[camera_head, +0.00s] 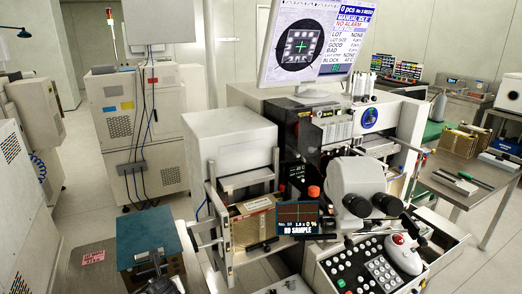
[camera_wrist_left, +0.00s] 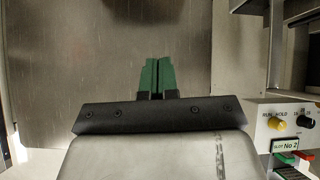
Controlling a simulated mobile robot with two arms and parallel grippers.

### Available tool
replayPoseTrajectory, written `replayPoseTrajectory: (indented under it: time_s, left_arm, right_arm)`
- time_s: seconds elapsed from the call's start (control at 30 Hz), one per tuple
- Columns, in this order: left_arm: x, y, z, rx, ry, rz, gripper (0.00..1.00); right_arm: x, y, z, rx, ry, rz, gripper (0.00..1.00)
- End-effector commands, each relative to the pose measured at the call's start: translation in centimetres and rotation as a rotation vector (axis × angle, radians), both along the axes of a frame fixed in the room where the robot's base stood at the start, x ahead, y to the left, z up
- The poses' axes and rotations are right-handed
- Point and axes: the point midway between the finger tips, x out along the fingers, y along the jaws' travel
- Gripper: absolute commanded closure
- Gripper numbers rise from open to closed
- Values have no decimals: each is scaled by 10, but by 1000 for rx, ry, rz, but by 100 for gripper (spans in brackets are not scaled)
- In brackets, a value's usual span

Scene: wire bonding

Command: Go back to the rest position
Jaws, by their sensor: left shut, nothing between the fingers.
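My left gripper (camera_wrist_left: 158,62) shows in the left wrist view with its two green fingers together, shut and empty. Below the fingers in that view is a bare brushed-metal surface (camera_wrist_left: 110,30), and the fingers hold nothing. In the head view a dark part of my left arm shows at the bottom left, in front of a teal-topped stand (camera_head: 145,232). My right gripper cannot be made out in either view.
The wire bonder (camera_head: 235,150) stands at the centre, with a monitor (camera_head: 305,45), microscope eyepieces (camera_head: 370,205) and a button panel (camera_head: 360,265). A knob panel (camera_wrist_left: 285,122) is right of the left gripper. A grey cabinet (camera_head: 135,135) stands behind on the left.

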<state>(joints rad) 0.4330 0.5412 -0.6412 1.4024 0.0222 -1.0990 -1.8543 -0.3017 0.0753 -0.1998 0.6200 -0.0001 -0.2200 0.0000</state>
Motion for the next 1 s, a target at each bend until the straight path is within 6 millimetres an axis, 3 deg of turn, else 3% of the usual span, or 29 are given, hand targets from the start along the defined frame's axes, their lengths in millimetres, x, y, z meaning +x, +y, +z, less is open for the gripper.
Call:
replayPoseTrajectory:
  time_s: [0.1,0.2,0.33,0.43,0.6,1.0]
  left_arm:
    - [-51,-54,-20,-260,-15,174,100]
    - [-102,-92,-24,-514,-28,418,100]
    - [-169,-120,-15,-804,-38,794,100]
    - [-210,-127,-3,-961,-52,1068,100]
    - [-256,-127,14,-1108,-84,1406,100]
    - [-330,-114,50,-1254,-191,1974,100]
  right_arm:
    - [0,-3,0,-3,0,1,47]
    - [0,-4,0,-5,0,2,47]
    - [1,-5,0,-6,0,2,47]
    - [1,-5,0,-6,0,2,47]
    - [1,-5,0,-6,0,2,47]
    - [1,-5,0,-6,-1,2,47]
